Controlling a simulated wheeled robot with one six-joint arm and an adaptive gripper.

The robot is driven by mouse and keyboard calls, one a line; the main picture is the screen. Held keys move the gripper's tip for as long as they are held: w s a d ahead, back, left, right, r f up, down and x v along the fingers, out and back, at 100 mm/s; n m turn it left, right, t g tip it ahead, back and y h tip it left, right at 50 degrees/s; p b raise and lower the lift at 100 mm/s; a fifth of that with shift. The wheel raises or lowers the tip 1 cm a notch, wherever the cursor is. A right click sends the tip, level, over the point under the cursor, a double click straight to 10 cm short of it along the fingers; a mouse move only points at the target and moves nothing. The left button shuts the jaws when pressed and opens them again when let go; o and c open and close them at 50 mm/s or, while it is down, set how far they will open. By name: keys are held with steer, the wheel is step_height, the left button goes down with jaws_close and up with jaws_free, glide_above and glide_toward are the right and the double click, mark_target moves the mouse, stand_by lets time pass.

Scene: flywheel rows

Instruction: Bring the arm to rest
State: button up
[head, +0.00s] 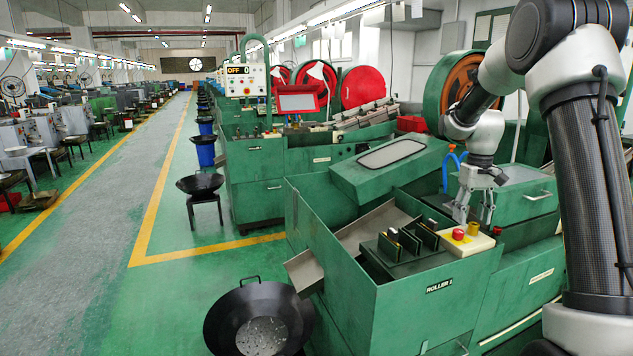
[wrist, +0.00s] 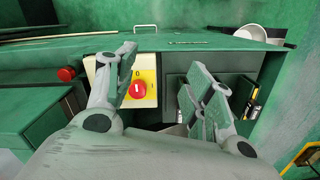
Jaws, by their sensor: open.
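My gripper (head: 466,205) is at the end of my arm on the right of the head view, above the green machine marked ROLLER 1 (head: 440,286). The gripper points down and its fingers are apart with nothing between them. In the wrist view my gripper (wrist: 160,100) is open, with a red knob (wrist: 138,90) on a yellow plate showing between the fingers. The knob also shows in the head view (head: 458,234), on a pale control panel beside a yellow part (head: 473,229). Whether a fingertip touches the panel I cannot tell.
A second red button (wrist: 67,74) sits left of the panel in the wrist view. Upright dark plates (head: 400,244) stand in the machine's front tray. A black pan (head: 258,318) with metal pieces stands on the floor. The aisle (head: 120,190) at left is clear.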

steer(key=s+a+r+t, duration=0.1)
steer(key=s+r, duration=0.3)
steer(key=s, duration=0.7)
steer(key=s+a+r+t, duration=0.2)
steer(key=s+a+r, duration=0.2)
steer(key=s, duration=0.7)
steer(key=s+a+r+t, duration=0.2)
steer(key=s+a+r, duration=0.1)
steer(key=s, duration=0.8)
steer(key=shift+r, duration=0.65)
